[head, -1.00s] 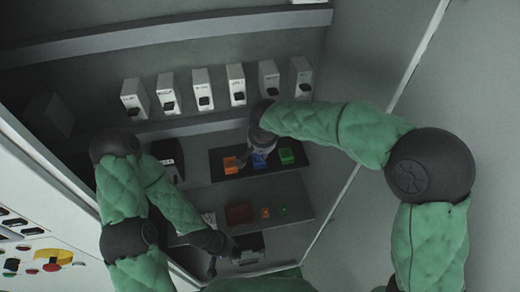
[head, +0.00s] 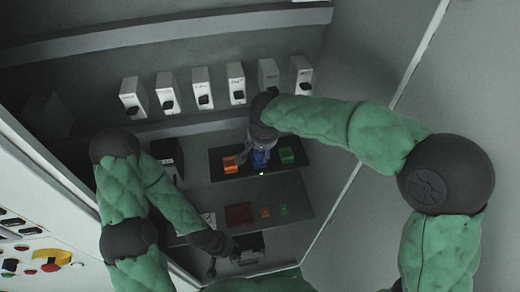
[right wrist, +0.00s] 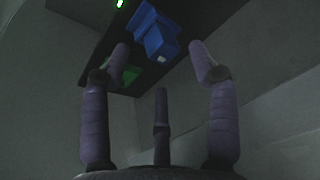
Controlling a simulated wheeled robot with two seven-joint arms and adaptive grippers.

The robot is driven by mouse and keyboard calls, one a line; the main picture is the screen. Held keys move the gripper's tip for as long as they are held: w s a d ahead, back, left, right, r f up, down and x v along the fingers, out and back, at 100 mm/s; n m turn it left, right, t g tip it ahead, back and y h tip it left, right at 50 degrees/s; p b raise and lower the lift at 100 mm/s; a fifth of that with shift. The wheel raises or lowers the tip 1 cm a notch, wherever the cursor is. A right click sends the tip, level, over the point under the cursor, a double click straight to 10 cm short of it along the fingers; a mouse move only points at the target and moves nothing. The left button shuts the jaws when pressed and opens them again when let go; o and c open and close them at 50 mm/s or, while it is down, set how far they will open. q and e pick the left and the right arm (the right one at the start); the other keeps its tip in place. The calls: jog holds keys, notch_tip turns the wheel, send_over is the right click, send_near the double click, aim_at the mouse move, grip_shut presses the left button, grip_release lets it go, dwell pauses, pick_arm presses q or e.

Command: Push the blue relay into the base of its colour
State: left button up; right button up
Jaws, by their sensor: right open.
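The blue relay (right wrist: 160,42) is in the blue base (right wrist: 143,17) on the dark shelf, between the orange base (head: 230,164) and the green base (head: 287,156). Relay and base look in contact; how deep the relay sits cannot be told. My right gripper (head: 259,146) is just at the blue pair and partly hides it in the head view. In the right wrist view its fingers (right wrist: 163,60) are spread, with nothing between them, the relay lying beyond their tips. My left gripper (head: 222,262) is low, near the lower shelf; its jaws are too dark to judge.
A green light (head: 262,174) glows at the shelf's front edge below the blue base. A lower shelf holds a dark red tray (head: 239,214), a small orange piece (head: 265,212) and a small green piece (head: 283,210). White switch modules (head: 203,88) line the rail above.

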jog(key=shift+v, duration=2.2)
